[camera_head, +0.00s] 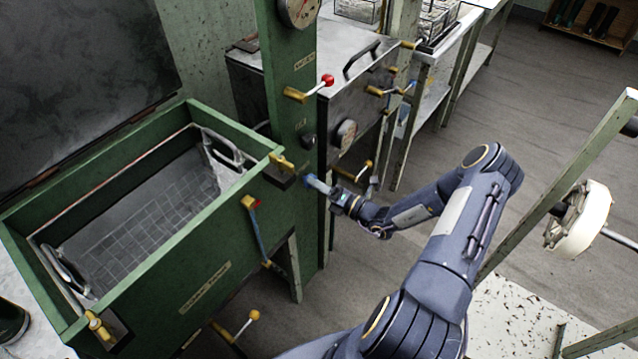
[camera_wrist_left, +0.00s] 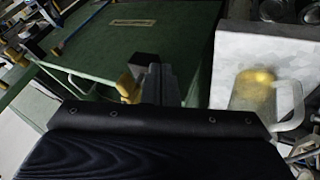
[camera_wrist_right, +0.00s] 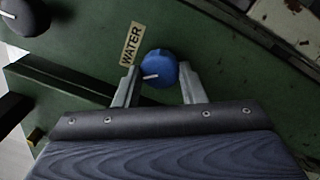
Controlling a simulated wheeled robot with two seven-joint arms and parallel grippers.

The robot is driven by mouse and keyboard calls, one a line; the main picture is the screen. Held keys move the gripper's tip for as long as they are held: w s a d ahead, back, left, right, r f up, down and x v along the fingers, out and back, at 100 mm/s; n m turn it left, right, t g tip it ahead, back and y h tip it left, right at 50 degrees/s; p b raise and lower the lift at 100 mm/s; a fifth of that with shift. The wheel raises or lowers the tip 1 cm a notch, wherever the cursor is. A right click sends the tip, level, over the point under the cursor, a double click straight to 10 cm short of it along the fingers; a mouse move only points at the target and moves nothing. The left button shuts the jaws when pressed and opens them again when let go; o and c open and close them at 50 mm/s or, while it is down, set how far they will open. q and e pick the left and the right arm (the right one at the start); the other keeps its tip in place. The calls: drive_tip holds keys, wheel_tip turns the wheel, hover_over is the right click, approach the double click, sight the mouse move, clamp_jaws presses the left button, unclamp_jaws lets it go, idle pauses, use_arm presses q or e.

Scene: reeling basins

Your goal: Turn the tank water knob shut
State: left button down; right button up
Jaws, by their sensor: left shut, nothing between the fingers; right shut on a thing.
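The tank water knob (camera_wrist_right: 159,69) is round and blue with a white pointer line, on a green panel beside a "WATER" label (camera_wrist_right: 132,44) in the right wrist view. My right gripper (camera_wrist_right: 158,78) is shut on the knob, one finger on each side of it. In the head view the right gripper (camera_head: 325,188) reaches the green post, with a bit of the blue knob (camera_head: 308,180) showing at its tips. My left gripper (camera_wrist_left: 148,75) is shut and empty in the left wrist view, in front of a green tank side. It does not show in the head view.
The green tank (camera_head: 215,255) with a wire basket (camera_head: 145,190) stands at left. A white wheel (camera_head: 578,216) on a frame stands at right. Open floor lies between.

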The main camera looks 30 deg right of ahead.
drive_tip(key=shift+m+t+h+p, duration=0.35)
drive_tip(key=shift+m+p, duration=0.35)
drive_tip(key=shift+m, duration=3.3)
drive_tip(key=o, duration=1)
drive_tip(key=shift+s, duration=0.1)
drive_tip(key=v, duration=0.7)
drive_tip(key=shift+s+b, duration=0.35)
drive_tip(key=shift+b, duration=0.05)
drive_tip(key=shift+d, duration=0.15)
